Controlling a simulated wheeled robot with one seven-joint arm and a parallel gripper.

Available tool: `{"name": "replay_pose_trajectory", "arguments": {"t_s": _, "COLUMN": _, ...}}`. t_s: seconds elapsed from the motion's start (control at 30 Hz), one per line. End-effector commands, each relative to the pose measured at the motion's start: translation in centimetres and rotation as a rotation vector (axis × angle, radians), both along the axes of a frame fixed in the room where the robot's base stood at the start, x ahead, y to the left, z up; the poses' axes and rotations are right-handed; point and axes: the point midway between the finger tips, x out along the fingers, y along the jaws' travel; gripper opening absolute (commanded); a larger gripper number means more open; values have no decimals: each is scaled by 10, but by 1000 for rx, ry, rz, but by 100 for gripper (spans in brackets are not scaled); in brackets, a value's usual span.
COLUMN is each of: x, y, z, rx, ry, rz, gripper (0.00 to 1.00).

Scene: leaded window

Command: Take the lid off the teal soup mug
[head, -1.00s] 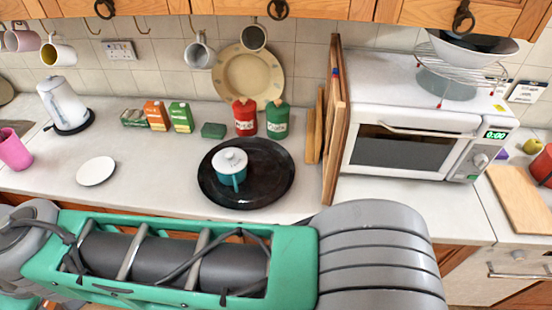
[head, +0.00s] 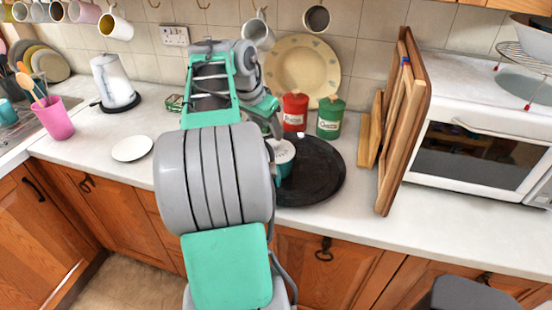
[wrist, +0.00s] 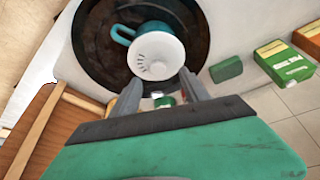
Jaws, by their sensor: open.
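The teal soup mug (head: 287,171) stands upright on a round black tray (head: 325,170), partly hidden behind my arm. Its white lid (head: 281,151) sits on top. The wrist view shows the lid (wrist: 157,55) with dark markings and the mug's teal handle (wrist: 122,34) to its left. My gripper (wrist: 160,88) is open and empty, its two grey fingers pointing toward the lid's near edge, apart from it as far as I can see. In the head view my gripper (head: 275,128) is just above and behind the lid, partly hidden by my arm.
A red canister (head: 295,112) and a green canister (head: 330,117) stand behind the tray, close to my gripper. Wooden boards (head: 405,120) lean to the right, beside the microwave (head: 480,155). A white plate (head: 132,148) lies on the left, with clear counter around it.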

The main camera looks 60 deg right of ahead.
Motion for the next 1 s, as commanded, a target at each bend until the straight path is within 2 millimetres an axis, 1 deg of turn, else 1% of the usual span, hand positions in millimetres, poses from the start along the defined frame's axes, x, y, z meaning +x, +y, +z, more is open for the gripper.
{"name": "replay_pose_trajectory", "arguments": {"t_s": 0.23, "x": -11, "y": -14, "z": -34, "rx": 2, "ry": 0, "rz": 2, "gripper": 54}}
{"name": "replay_pose_trajectory", "arguments": {"t_s": 0.33, "x": -11, "y": -19, "z": -49, "rx": 1, "ry": 0, "rz": 4, "gripper": 54}}
{"name": "replay_pose_trajectory", "arguments": {"t_s": 0.43, "x": -11, "y": -22, "z": -54, "rx": 0, "ry": -2, "rz": 6, "gripper": 54}}
{"name": "replay_pose_trajectory", "arguments": {"t_s": 0.6, "x": -11, "y": -22, "z": -55, "rx": -1, "ry": -1, "rz": 7, "gripper": 54}}
{"name": "replay_pose_trajectory", "arguments": {"t_s": 1.0, "x": -10, "y": -22, "z": -54, "rx": -2, "ry": -2, "rz": 7, "gripper": 21}}
